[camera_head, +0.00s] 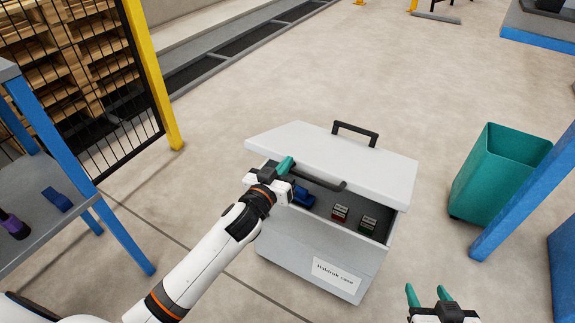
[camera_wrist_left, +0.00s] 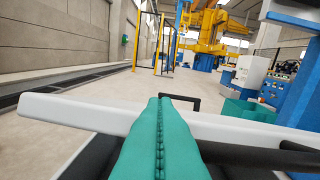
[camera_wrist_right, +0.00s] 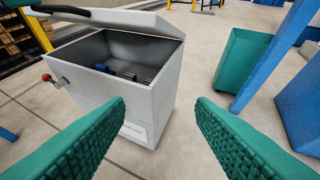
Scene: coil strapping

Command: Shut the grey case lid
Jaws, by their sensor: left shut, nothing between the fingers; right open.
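The grey case (camera_head: 320,262) stands on the floor in the middle of the head view, with a label on its front. Its pale lid (camera_head: 340,160) is partly raised, with a gap at the front showing the inside. A dark bar handle (camera_head: 320,180) runs along the lid's front edge. My left gripper (camera_head: 285,165) is shut and empty at the lid's front left; in the left wrist view its fingers (camera_wrist_left: 160,135) overlap the lid edge (camera_wrist_left: 80,108). Contact cannot be told. My right gripper (camera_head: 428,296) is open and empty, right of the case. The open case also shows in the right wrist view (camera_wrist_right: 150,105).
A green bin (camera_head: 497,172) and blue posts stand at the right. A grey table (camera_head: 50,225) stands at the left. The floor behind the case is clear.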

